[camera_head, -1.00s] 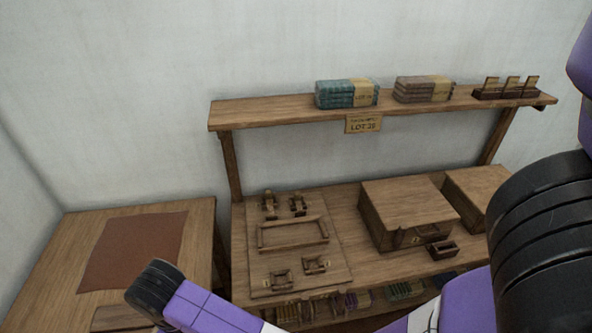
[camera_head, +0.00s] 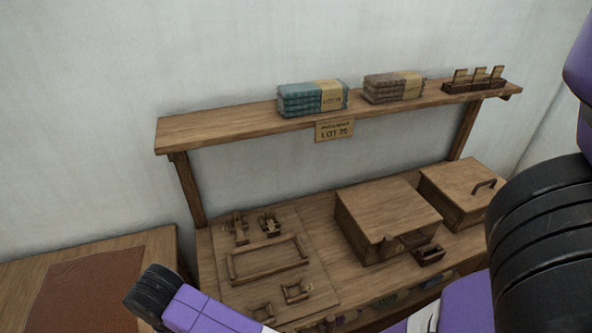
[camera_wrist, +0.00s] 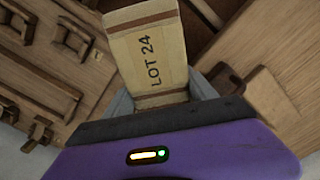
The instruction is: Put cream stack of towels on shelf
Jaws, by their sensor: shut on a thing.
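In the wrist view my gripper (camera_wrist: 162,100) is shut on the cream stack of towels (camera_wrist: 148,28). The stack's visible face carries a tan band that reads "LOT 24", and it sticks out beyond the fingers. The shelf (camera_head: 215,121) is a long wooden board above the workbench in the head view. Its left part is bare. A teal stack (camera_head: 298,98) and a brown stack (camera_head: 387,88) lie on its middle and right. The gripper and the cream stack do not show in the head view.
A lot sign (camera_head: 335,130) hangs from the shelf's front edge. Small wooden card holders (camera_head: 474,84) stand at its right end. The bench below holds wooden boxes (camera_head: 388,208) and a fixture board (camera_head: 222,255). A side table (camera_head: 25,280) stands at left.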

